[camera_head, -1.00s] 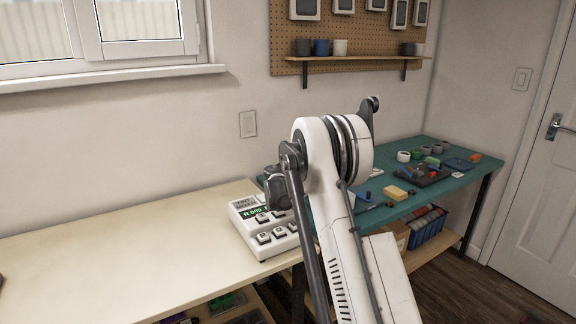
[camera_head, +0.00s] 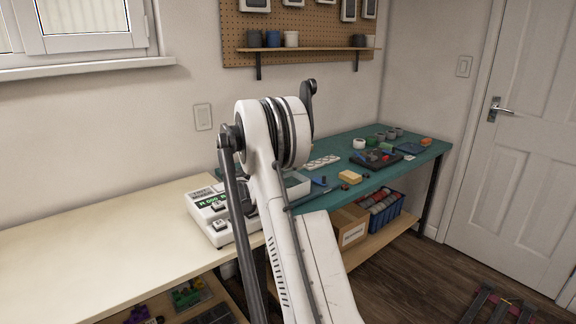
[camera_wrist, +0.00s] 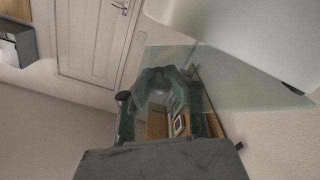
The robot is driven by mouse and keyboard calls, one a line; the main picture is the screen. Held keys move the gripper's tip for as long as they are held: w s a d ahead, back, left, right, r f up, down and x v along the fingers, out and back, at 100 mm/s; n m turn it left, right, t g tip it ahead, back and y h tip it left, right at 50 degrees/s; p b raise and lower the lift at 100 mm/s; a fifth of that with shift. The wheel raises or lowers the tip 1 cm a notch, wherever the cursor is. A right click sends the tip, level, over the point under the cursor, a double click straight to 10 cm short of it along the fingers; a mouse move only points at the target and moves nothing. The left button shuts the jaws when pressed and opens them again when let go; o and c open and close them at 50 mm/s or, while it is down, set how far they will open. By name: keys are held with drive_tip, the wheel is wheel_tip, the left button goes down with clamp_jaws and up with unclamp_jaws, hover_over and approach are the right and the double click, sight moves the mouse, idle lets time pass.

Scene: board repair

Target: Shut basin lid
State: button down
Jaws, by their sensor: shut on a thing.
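A pale, open-topped box that looks like the basin (camera_head: 297,186) stands on the teal bench, partly hidden behind my arm. In the wrist view, a thin translucent greenish pane, which looks like the basin lid (camera_wrist: 235,85), slants from the fingertips towards the right. My gripper (camera_wrist: 165,78) is shut, with its fingers at the pane's left end; the exact contact is hard to make out. In the head view my gripper is hidden behind my arm.
A white device with buttons (camera_head: 212,212) stands at the right end of the cream table (camera_head: 90,250). The teal bench (camera_head: 335,160) holds a yellow sponge (camera_head: 350,177), a dark tray (camera_head: 376,159) and small parts.

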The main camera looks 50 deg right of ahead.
idle(0.3)
drive_tip(key=c, duration=1.6)
unclamp_jaws()
drive_tip(key=shift+a, duration=0.15)
drive_tip(key=shift+o, duration=0.2)
drive_tip(key=shift+r, duration=0.1)
wheel_tip(320, 180, up, 10)
drive_tip(key=shift+f, duration=0.1)
